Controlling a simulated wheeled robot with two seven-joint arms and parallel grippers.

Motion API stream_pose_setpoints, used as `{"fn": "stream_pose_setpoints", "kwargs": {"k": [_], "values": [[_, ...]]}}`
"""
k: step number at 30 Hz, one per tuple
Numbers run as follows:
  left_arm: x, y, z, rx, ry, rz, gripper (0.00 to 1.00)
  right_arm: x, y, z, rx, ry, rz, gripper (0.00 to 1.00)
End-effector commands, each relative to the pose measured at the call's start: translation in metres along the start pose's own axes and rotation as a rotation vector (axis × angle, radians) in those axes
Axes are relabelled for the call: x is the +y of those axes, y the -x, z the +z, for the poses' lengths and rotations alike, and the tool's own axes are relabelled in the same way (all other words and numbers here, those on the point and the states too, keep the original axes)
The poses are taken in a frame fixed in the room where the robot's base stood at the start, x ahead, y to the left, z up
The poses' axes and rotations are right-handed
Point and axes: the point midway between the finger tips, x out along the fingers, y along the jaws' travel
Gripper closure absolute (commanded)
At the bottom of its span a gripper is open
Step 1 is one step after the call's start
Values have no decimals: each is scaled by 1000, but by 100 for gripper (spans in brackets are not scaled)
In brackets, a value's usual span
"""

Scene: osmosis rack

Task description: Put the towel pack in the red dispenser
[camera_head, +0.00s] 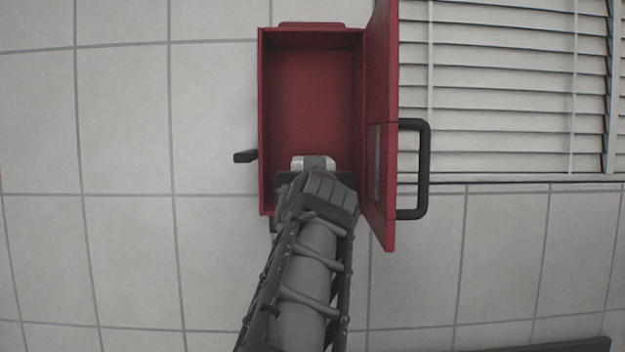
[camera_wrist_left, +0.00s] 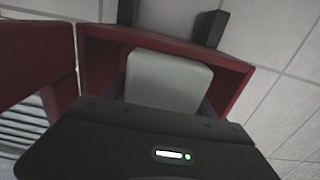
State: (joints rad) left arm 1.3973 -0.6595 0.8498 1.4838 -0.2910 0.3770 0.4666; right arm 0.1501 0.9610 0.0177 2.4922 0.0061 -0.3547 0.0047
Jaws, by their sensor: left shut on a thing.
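The red dispenser (camera_head: 312,85) is on the tiled wall with its door (camera_head: 379,150) swung open to the right. My left gripper (camera_head: 316,178) reaches into its lower part from below. It is shut on the white towel pack (camera_head: 300,162), which has a grey band and shows only in part above the gripper. In the left wrist view the pale pack (camera_wrist_left: 168,80) sits between the fingers, inside the red walls of the dispenser (camera_wrist_left: 235,85). The pack's lower side is hidden by the gripper body. My right gripper is not in view.
A black handle (camera_head: 424,170) sticks out from the open door. A small black knob (camera_head: 245,156) stands at the dispenser's left side. White window blinds (camera_head: 510,90) are right of the door. The upper part of the dispenser is empty.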

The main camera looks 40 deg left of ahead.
Motion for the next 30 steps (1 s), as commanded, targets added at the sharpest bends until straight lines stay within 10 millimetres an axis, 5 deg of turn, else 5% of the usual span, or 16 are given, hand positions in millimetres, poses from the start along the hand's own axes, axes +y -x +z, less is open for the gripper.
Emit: {"fn": "stream_pose_setpoints", "kwargs": {"k": [10,11,20,30], "values": [[0,-1,1,-1,0,0,82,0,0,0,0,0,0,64],[0,-1,1,-1,1,0,34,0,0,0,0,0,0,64],[0,-1,1,-1,0,0,9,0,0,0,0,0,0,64],[0,-1,1,-1,0,0,0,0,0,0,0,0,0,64]]}}
